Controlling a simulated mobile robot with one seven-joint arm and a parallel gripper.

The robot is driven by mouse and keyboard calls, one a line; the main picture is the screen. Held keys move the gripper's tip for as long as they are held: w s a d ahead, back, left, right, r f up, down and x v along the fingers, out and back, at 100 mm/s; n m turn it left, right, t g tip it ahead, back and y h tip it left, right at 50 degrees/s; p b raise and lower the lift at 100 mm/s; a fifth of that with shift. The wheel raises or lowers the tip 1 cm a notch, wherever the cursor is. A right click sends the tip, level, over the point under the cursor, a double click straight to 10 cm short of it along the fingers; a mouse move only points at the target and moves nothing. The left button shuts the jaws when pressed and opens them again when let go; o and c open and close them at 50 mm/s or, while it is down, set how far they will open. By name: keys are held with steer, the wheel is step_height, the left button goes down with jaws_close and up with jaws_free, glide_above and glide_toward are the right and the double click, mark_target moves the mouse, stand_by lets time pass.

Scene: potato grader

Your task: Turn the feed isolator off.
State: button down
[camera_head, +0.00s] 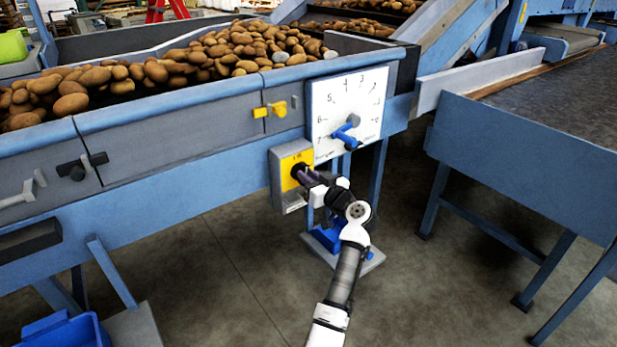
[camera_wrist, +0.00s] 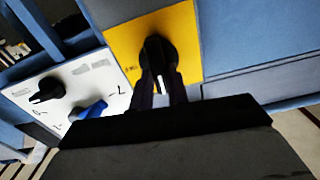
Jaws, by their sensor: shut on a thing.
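The feed isolator is a black rotary knob (camera_wrist: 158,55) on a yellow plate (camera_head: 286,163), on a grey box (camera_head: 275,178) at the front of the blue machine. My gripper (camera_head: 305,177) reaches it from the lower right in the head view. In the wrist view my gripper's two dark fingers (camera_wrist: 160,88) are shut on the knob, one on each side. A pale mark shows on the knob between the fingers. The lettering on the yellow plate is too small to read, so I cannot tell which position the knob points to.
A white dial panel (camera_head: 346,112) with a blue lever (camera_head: 346,131) and a dark knob (camera_wrist: 47,90) is beside the box. A yellow latch (camera_head: 270,110) is above it. Potatoes (camera_head: 180,60) fill the hopper. A blue conveyor table (camera_head: 530,165) stands right; open floor lies between.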

steer(key=shift+w+d+f+m+p, duration=0.15)
steer(key=shift+m+p, duration=0.85)
steer(key=shift+m, duration=1.85)
steer(key=shift+s+f+m+p, duration=0.1)
steer(key=shift+m+p, duration=0.85)
steer(key=shift+m, duration=1.85)
steer(key=shift+w+d+f+m+p, duration=0.15)
steer(key=shift+m+p, duration=0.85)
steer(key=shift+m, duration=1.85)
steer(key=c, duration=1.4)
jaws_free()
steer(key=shift+o, duration=0.2)
steer(key=shift+s, duration=0.15)
steer(key=b+v, duration=0.1)
steer(key=v, duration=1.2)
steer(key=shift+s+d+b, duration=0.25)
steer(key=shift+b, duration=0.1)
steer(key=shift+a, duration=0.1)
